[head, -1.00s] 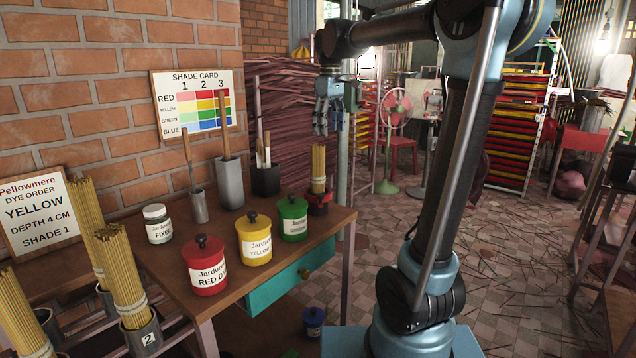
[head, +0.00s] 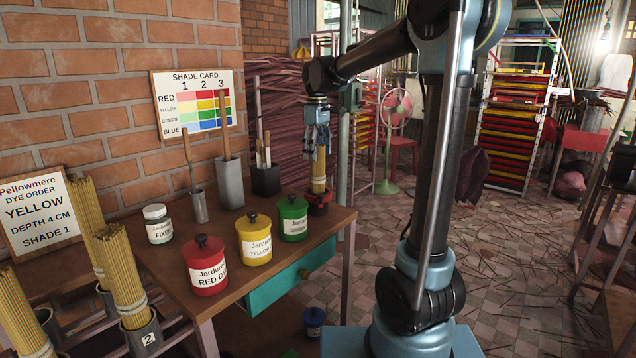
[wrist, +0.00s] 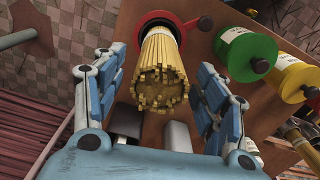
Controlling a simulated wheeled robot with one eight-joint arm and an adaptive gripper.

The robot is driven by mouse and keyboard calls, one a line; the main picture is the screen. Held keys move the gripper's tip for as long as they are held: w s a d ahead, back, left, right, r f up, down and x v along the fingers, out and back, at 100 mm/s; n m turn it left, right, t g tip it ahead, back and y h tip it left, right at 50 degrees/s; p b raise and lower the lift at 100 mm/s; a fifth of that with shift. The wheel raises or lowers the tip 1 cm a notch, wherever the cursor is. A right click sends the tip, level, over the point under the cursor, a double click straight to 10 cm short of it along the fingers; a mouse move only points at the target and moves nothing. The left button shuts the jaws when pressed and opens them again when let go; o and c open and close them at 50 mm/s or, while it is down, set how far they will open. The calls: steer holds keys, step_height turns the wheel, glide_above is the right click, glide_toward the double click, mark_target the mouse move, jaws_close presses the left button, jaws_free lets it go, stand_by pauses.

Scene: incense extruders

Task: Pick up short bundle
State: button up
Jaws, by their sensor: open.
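The short bundle (head: 319,172) of yellow sticks stands upright in a small red-rimmed holder (head: 318,199) near the table's back right corner. My gripper (head: 318,140) is above it, pointing down, its fingers around or just over the bundle's top. In the wrist view the bundle (wrist: 160,70) shows end-on between the two open blue fingers of my gripper (wrist: 152,100), with space on both sides. The red holder's rim (wrist: 160,18) shows at the bundle's far end.
Green (head: 293,218), yellow (head: 254,238) and red (head: 207,265) dye jars stand in front on the wooden table (head: 325,226). A dark cup (head: 266,180) and a grey holder (head: 229,184) stand left of the bundle.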

mark_target(318, 168)
steer(key=shift+d+f, duration=0.1)
steer(key=shift+f, duration=3.3)
steer(key=c, duration=1.3)
